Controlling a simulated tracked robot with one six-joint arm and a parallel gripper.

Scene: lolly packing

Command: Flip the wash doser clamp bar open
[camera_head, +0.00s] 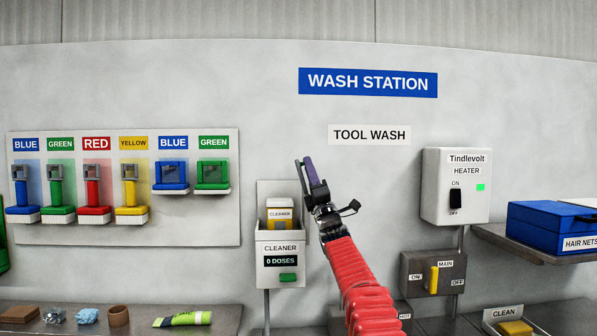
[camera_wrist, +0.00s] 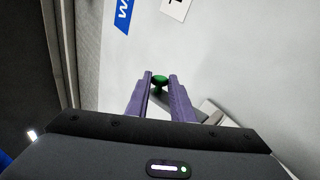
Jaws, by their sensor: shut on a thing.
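The wash doser (camera_head: 265,248) is a pale wall box marked "CLEANER", with a "0 DOSES" display and a green button (camera_head: 288,277). A yellow and white cleaner pack (camera_head: 280,213) stands in its open top. My gripper (camera_head: 303,162) is above and right of the doser, its purple fingers pointing up. In the wrist view, the fingertips (camera_wrist: 160,77) are shut on a green knob (camera_wrist: 160,80), likely the clamp bar's. A grey part shows behind the right finger. The clamp bar itself is mostly hidden, so I cannot tell its angle.
To the right are the heater box (camera_head: 456,185) and the main switch box (camera_head: 432,273). A rack panel (camera_head: 120,235) of coloured tools hangs left. A shelf (camera_head: 60,320) with small items is at lower left.

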